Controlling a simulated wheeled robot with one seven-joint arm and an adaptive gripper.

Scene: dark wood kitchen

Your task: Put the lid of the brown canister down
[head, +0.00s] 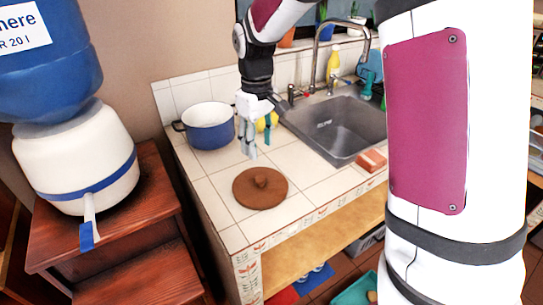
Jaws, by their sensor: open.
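A round brown lid (260,188) with a small knob on top lies flat on the white tiled counter, near its front left part. My gripper (250,150) is open and points down above the counter, a little behind the lid and apart from it. Nothing shows between its fingers. The brown canister itself cannot be made out in this view.
A blue and white pot (208,128) stands left of my gripper. Free tiles surround the lid.

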